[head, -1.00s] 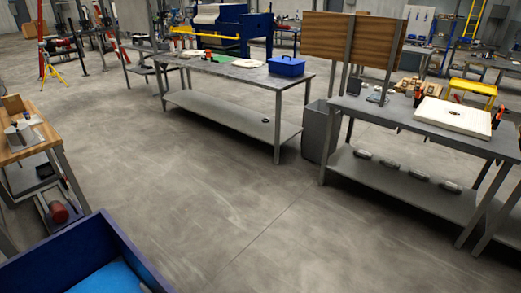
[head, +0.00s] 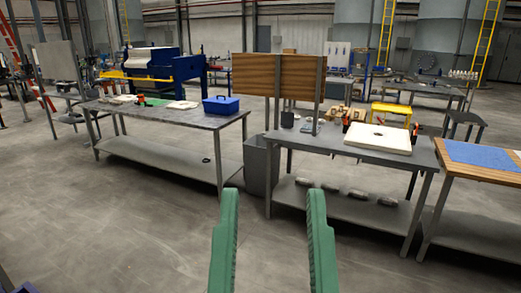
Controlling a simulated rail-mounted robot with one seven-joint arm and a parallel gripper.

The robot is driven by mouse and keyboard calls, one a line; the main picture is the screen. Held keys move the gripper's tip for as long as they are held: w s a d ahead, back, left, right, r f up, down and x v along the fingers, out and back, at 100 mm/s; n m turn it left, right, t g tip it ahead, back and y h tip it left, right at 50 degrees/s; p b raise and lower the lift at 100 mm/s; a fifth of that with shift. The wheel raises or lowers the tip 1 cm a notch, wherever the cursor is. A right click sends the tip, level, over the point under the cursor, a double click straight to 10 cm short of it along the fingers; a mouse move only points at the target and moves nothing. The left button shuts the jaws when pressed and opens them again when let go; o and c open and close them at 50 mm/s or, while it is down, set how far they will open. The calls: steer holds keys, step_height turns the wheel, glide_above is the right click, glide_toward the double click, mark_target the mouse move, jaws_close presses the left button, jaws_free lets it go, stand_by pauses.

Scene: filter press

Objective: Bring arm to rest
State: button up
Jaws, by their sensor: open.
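My gripper (head: 272,215) shows at the bottom middle of the head view. The fingers appear in front of the two grey workbenches and touch nothing that I can see. The rest of my arm is below the picture edge.
A grey workbench (head: 190,121) with a blue box (head: 221,105) stands left of centre. Another bench (head: 345,148) bears a white slab (head: 377,139). A grey bin (head: 261,168) stands between them. A wooden-topped table (head: 458,174) is at right. Open floor (head: 110,230) lies at front left.

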step_height(320, 180, up, 37)
steer(key=w+a+p, duration=0.1)
steer(key=p, duration=3.2)
steer(key=shift+f+y, duration=0.15)
steer(key=shift+y, duration=0.25)
